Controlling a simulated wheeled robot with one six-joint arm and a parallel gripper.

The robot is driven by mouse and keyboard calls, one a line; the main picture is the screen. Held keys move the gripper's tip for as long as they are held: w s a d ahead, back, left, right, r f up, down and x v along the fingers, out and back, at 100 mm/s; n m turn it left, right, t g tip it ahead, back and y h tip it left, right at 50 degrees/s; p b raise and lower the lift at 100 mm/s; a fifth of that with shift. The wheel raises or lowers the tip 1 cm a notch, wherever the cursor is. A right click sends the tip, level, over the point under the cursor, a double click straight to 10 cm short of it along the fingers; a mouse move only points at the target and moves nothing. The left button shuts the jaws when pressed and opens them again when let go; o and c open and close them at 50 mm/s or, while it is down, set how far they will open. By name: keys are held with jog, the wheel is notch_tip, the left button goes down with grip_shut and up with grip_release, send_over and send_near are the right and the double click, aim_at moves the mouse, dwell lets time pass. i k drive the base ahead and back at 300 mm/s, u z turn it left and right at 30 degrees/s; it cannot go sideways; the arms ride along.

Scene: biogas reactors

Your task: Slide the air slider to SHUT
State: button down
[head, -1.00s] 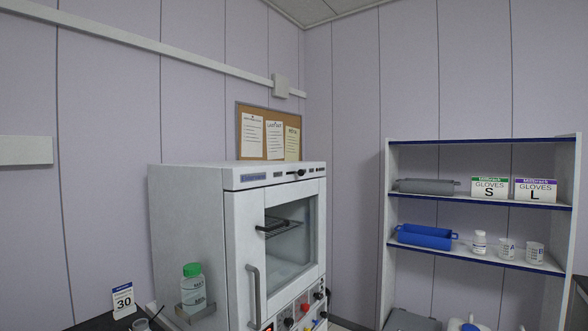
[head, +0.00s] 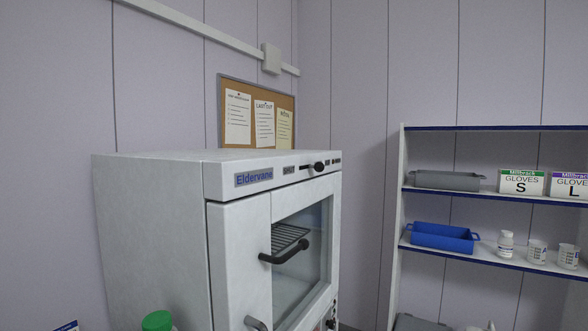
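The white Eldervane oven (head: 150,210) stands left of centre in the head view, seen at an angle. The air slider (head: 318,166) is a small black knob on the strip along the top of its front. It sits toward the right part of that strip, in a short dark slot. My gripper is not in view.
A green-capped bottle (head: 157,321) is at the bottom left. A shelf unit (head: 396,220) with a blue tray (head: 442,237) and glove boxes (head: 521,182) stands right.

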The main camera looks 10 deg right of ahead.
aim_at(318, 167)
jog(key=z, duration=1.6)
jog(key=i, duration=1.7)
jog(key=u, duration=3.5)
